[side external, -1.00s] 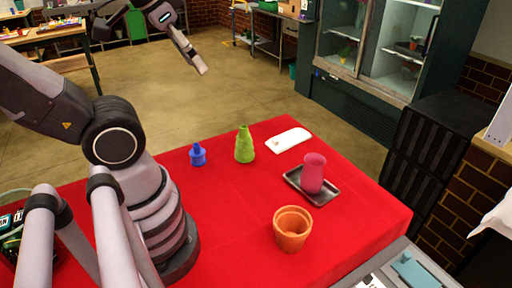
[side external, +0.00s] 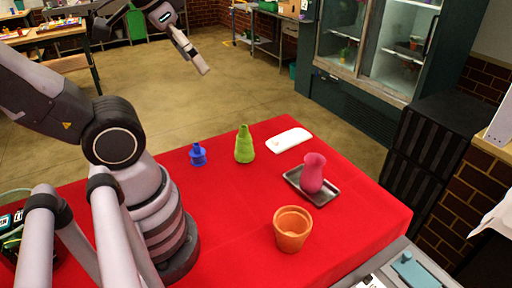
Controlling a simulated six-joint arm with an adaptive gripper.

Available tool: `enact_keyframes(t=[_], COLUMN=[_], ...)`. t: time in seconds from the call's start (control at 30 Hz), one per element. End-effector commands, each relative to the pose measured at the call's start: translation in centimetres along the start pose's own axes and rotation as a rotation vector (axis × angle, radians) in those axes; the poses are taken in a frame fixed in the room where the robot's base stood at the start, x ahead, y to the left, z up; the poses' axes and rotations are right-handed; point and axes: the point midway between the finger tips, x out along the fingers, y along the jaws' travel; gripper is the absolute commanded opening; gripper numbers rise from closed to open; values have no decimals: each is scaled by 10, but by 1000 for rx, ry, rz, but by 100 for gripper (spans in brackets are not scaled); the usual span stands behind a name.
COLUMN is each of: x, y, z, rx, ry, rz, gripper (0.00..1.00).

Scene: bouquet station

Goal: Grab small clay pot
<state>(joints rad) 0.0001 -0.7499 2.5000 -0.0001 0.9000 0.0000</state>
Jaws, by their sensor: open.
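The small clay pot (side external: 292,229) is orange terracotta with a thick rim. It stands upright and looks empty on the red-covered table, near the front right edge. My gripper (side external: 204,70) shows at the top of the side view, high up and well to the upper left of the pot. It is open, holds nothing that I can see, and is far from the pot. Its finger detail is small in this view.
A pink vase (side external: 313,174) stands on a metal tray (side external: 325,199) behind the pot. A green vase (side external: 244,145), a small blue vase (side external: 198,154) and a white flat item (side external: 289,140) stand farther back. The red cloth (side external: 235,210) left of the pot is clear.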

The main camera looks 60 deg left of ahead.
Motion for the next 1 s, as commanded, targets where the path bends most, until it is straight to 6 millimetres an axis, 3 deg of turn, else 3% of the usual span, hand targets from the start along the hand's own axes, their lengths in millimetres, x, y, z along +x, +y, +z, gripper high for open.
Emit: enact_keyframes(t=[0.03,0.2,0.63,0.77,1.0], x=[0,0,8,29,89], y=[0,0,3,11,30], z=[0,0,-4,-12,-29], rx=[0,0,-25,-97,-311], ry=[0,0,-65,-235,-636], rz=[0,0,17,70,216], gripper=[80,100,100,100,100])
